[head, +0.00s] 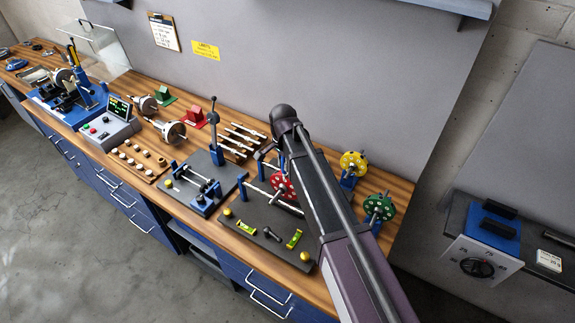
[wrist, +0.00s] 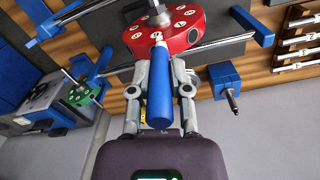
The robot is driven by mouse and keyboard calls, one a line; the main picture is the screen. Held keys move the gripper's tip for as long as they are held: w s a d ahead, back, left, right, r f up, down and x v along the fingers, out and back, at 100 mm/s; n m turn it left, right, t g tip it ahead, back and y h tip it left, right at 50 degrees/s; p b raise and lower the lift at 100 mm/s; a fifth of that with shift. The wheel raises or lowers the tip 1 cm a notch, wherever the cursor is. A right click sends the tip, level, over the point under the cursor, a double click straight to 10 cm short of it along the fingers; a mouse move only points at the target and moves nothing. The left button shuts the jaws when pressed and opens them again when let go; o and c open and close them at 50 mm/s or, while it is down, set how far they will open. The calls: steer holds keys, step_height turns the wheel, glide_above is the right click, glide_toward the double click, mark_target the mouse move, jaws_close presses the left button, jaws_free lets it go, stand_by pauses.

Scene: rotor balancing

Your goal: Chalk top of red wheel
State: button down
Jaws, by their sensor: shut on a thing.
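The red wheel (wrist: 183,38) sits on a shaft with a grey hub and white numbered marks around its face. In the head view the red wheel (head: 281,184) stands over the dark mat, partly hidden by my arm. My gripper (wrist: 160,62) is shut on a blue cylindrical chalk holder (wrist: 160,97). The holder's narrow pale tip points at the red wheel and overlaps its rim in the wrist view. I cannot tell whether the tip touches the wheel. In the head view my gripper is mostly hidden behind my arm.
A green wheel (head: 379,207) and a yellow wheel (head: 353,163) stand on the right of the bench. A rack of rods (head: 243,138) stands behind. The grey wall rises behind the bench.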

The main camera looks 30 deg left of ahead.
steer(key=shift+r, duration=0.1)
stand_by(0.3)
step_height(320, 180, up, 7)
steer(key=p, duration=0.7)
stand_by(0.6)
steer(key=shift+s+f, duration=0.1)
steer(key=shift+f, duration=0.1)
